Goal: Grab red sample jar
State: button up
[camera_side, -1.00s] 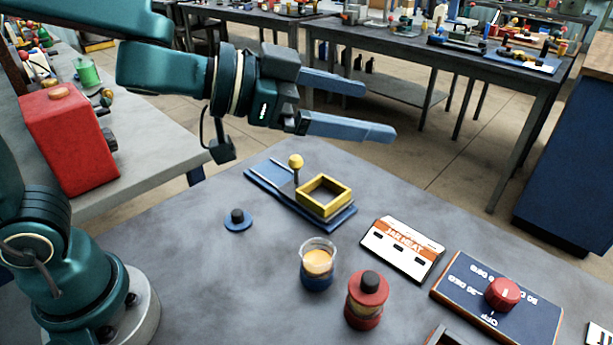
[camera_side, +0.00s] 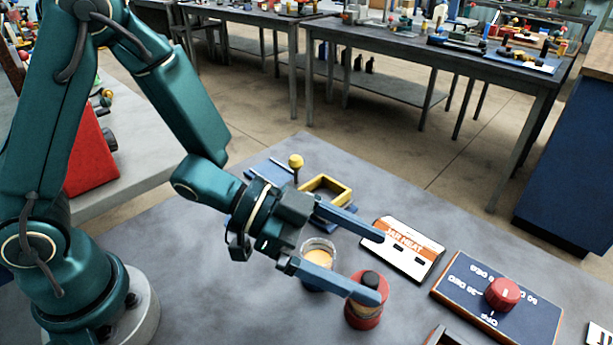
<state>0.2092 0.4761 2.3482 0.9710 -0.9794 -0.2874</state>
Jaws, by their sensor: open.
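The red sample jar (camera_side: 364,315) stands upright near the front middle of the table, with a red body, a red collar and a black knob on top. My gripper (camera_side: 382,268) is open and empty. Its nearer finger crosses in front of part of the jar in the picture; I cannot tell whether it touches. Its farther finger ends up and to the right of the jar, by the label sign.
A glass beaker (camera_side: 319,255) with orange liquid and a blue base is partly hidden behind my fingers. A jar heat sign (camera_side: 404,252) and a blue dial panel (camera_side: 470,298) with a red knob stand right. A yellow square frame (camera_side: 336,187) lies behind. Clear table is at front left.

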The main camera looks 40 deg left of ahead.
aim_at(357, 280)
notch_tip(357, 280, down, 5)
jog(key=shift+r, duration=0.1)
jog(key=shift+x, duration=2.6)
grip_shut()
jog(key=shift+r, duration=0.1)
